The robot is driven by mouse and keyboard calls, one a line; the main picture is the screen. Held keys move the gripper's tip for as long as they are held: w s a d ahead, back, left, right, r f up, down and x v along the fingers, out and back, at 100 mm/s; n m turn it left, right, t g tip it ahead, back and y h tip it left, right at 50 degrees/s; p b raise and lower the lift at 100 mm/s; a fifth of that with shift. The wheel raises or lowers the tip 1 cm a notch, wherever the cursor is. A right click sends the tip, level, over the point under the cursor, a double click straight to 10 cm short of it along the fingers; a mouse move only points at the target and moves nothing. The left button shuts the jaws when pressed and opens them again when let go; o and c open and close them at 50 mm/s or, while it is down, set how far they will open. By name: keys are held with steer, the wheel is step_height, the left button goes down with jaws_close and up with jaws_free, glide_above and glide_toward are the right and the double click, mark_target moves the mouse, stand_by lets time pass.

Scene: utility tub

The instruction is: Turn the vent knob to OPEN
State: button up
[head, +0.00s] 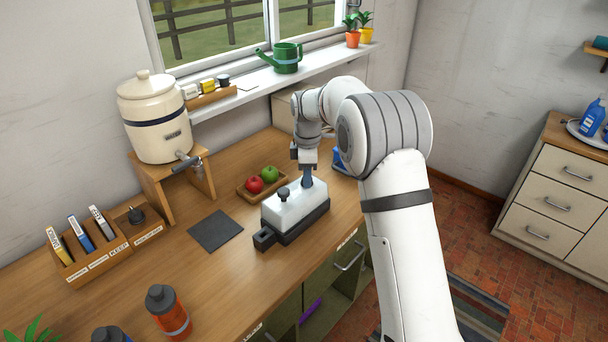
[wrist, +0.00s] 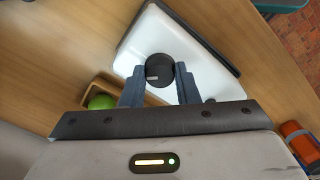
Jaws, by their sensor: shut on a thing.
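A white-lidded box (head: 289,212) with a black base stands on the wooden counter; its white top also fills the upper middle of the wrist view (wrist: 182,42). My gripper (head: 308,181) points down at the right end of the lid. In the wrist view its two blue-grey fingers (wrist: 158,75) are shut on the round black vent knob (wrist: 160,66), one on each side. A short pale mark shows on the knob's lower left. No OPEN lettering is readable. A second dark knob (head: 283,192) stands at the lid's left end, clear of my gripper.
A wooden tray (head: 247,193) with a red apple (head: 255,185) and a green apple (head: 270,174) sits just behind the box. A dark mat (head: 215,231) lies to its left. A crock dispenser (head: 158,125) stands farther left, and an orange bottle (head: 168,312) at front left.

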steer(key=m, duration=0.4)
steer(key=shift+m, duration=2.1)
steer(key=o, duration=1)
step_height(320, 180, up, 7)
steer(key=shift+r+b, duration=0.2)
steer(key=shift+b, duration=0.4)
steer(key=shift+r, duration=0.2)
